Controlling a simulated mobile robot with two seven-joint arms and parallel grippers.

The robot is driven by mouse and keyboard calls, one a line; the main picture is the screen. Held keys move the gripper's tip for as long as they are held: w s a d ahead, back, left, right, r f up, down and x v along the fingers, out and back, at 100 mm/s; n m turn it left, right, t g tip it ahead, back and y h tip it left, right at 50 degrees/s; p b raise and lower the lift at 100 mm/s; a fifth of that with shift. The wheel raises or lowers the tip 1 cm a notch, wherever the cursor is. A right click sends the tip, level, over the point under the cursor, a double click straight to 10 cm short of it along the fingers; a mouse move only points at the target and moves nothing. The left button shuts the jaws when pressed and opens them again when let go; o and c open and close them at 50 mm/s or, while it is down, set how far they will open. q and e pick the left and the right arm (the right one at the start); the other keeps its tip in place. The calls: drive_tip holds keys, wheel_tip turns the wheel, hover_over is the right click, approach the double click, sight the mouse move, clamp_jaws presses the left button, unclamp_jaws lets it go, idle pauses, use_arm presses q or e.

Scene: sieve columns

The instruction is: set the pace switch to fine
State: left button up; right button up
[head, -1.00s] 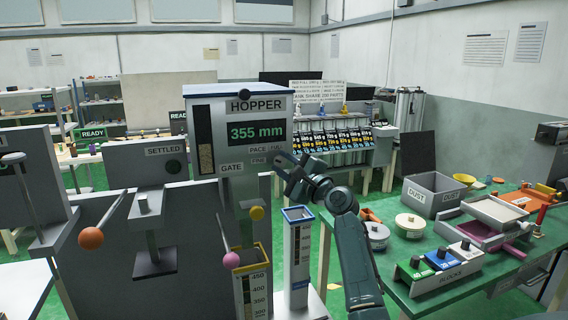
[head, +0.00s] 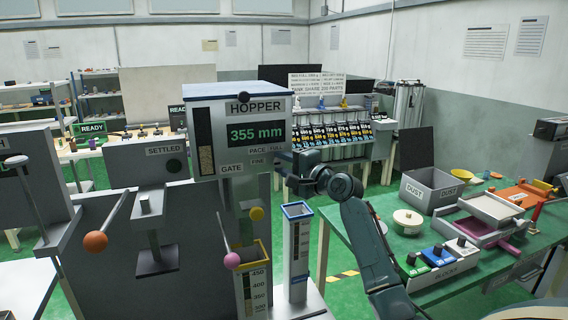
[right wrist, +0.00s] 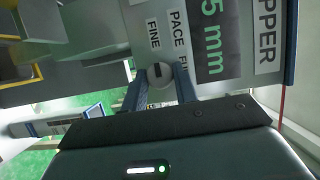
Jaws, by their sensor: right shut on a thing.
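The hopper (head: 215,110) is a grey cabinet with a blue-edged top and a display reading 355 mm. Its PACE label (head: 257,150) has FULL to the right and FINE (head: 258,162) below. The pace switch (right wrist: 160,76) is a small round grey knob with a short dark mark, beside these labels in the right wrist view. I cannot tell its setting surely. My right gripper (right wrist: 159,88) is shut on the knob, one finger on each side. In the head view the right gripper (head: 282,172) reaches the hopper's right side and hides the knob. My left gripper is not in view.
Levers with an orange ball (head: 95,241) and a pink ball (head: 231,260) stick out at the left and below. A blue-rimmed column (head: 297,250) stands below the right gripper. A green table (head: 350,232) with dust bins and blocks is at the right.

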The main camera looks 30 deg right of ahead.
drive_tip(key=o, duration=1)
drive_tip(key=shift+c, duration=0.2)
drive_tip(key=s+d+b, duration=0.2)
drive_tip(key=s, duration=1.1)
drive_tip(key=shift+b, duration=0.4)
